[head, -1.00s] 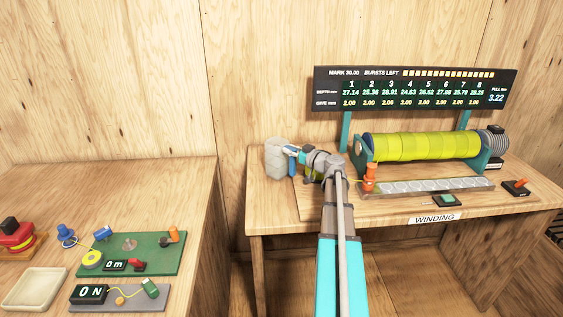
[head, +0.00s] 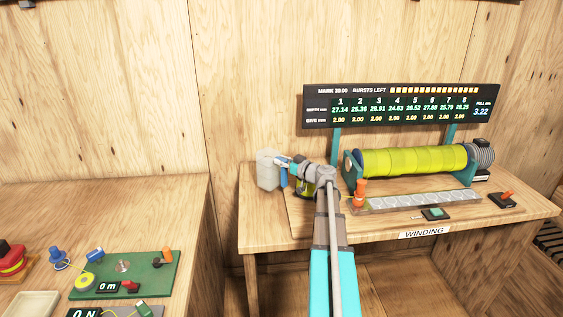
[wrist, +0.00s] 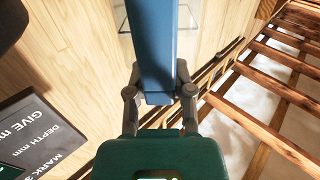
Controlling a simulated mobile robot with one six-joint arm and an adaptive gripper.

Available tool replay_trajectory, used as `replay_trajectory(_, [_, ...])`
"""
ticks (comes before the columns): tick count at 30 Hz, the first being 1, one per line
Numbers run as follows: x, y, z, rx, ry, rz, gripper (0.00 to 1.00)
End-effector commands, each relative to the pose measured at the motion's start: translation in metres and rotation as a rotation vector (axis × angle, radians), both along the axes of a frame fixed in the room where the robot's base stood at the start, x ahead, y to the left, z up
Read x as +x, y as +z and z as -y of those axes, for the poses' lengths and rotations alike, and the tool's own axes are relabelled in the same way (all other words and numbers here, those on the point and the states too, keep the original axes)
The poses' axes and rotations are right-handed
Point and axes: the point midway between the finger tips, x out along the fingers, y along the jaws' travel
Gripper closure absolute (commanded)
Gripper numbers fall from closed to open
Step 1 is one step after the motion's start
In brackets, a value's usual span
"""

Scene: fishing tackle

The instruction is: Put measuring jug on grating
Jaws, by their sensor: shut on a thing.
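The measuring jug (head: 267,170) is a pale, see-through vessel with a blue handle, at the left end of the winding bench in the head view. My gripper (head: 287,170) is shut on the blue handle, which fills the space between its fingers in the wrist view (wrist: 160,90). Part of the jug's clear body shows at the top of the wrist view. I cannot tell whether the jug touches the bench. A dark slatted piece (head: 549,240), possibly the grating, is cut off at the right edge of the head view.
The winding bench (head: 290,236) carries a yellow-wound drum (head: 412,160), an orange-topped post (head: 360,192) and a long clear strip. A display board (head: 400,105) stands behind. A left bench holds a green panel (head: 140,275). Wooden slats (wrist: 265,110) cross the wrist view's right.

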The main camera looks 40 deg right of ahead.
Motion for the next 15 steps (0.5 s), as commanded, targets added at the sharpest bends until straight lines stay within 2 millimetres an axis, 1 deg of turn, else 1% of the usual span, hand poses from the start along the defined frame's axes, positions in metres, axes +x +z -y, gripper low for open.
replay_trajectory(1, [-0.004, 0.011, -0.001, 0.000, 0.000, 0.001, 1.00])
replay_trajectory(15, [-0.050, 0.067, -0.013, 0.000, 0.000, 0.001, 1.00])
